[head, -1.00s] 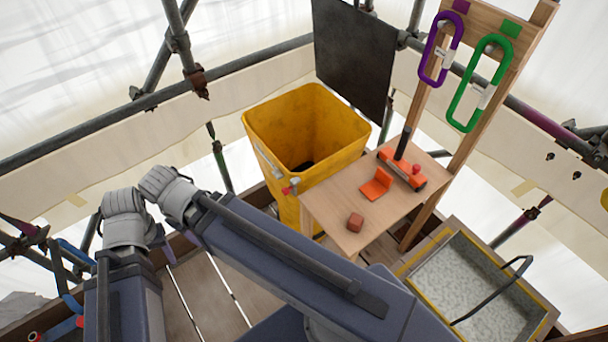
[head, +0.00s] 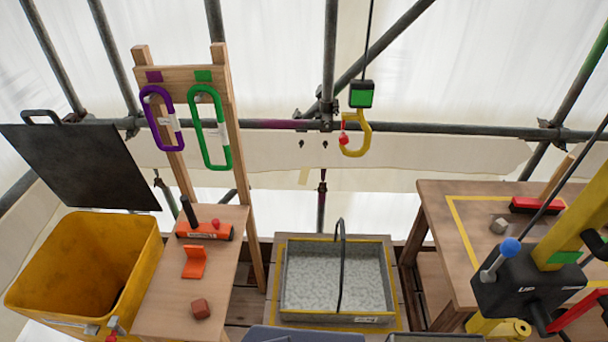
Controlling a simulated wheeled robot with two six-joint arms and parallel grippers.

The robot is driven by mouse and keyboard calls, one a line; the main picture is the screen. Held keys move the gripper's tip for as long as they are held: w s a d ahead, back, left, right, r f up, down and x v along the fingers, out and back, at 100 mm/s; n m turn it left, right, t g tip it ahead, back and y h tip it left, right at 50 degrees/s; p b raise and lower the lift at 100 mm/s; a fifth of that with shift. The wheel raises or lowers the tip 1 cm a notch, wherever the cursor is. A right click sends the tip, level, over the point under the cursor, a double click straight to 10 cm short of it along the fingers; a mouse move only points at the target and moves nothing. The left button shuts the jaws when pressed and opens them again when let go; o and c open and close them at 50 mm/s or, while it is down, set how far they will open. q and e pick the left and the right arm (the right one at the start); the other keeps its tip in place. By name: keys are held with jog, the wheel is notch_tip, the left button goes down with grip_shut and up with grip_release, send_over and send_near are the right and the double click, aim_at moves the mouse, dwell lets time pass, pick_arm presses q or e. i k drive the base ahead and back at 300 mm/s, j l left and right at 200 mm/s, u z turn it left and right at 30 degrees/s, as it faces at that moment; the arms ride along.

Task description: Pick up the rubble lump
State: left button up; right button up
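A small grey, rough lump (head: 498,226) lies on the right wooden table, inside a yellow outline; it looks like rubble. A small reddish-brown lump (head: 201,308) lies near the front of the narrow wooden bench on the left. The view does not settle which of the two is the rubble lump. Neither gripper is in the head view. Only dark blue parts, probably my own, show at the bottom edge.
A yellow bin (head: 85,265) stands left of the bench (head: 170,315), which also holds orange tools (head: 205,231). A yellow-and-black machine (head: 530,280) covers part of the right table (head: 440,220).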

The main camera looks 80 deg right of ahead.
aim_at(500, 225)
jog(key=z, duration=4.4)
jog(key=l, duration=0.45)
jog(key=i+l, duration=0.15)
jog(key=l, duration=0.45)
jog(key=i+l+u, duration=0.15)
jog(key=l, duration=0.45)
jog(key=i+l, duration=0.15)
jog(key=l, duration=0.45)
jog(key=i+l+u, duration=0.15)
jog(key=l, duration=0.45)
jog(key=i+l, duration=0.1)
jog(key=l, duration=0.5)
jog(key=i+l+u, duration=0.15)
jog(key=l, duration=0.45)
jog(key=k, duration=0.05)
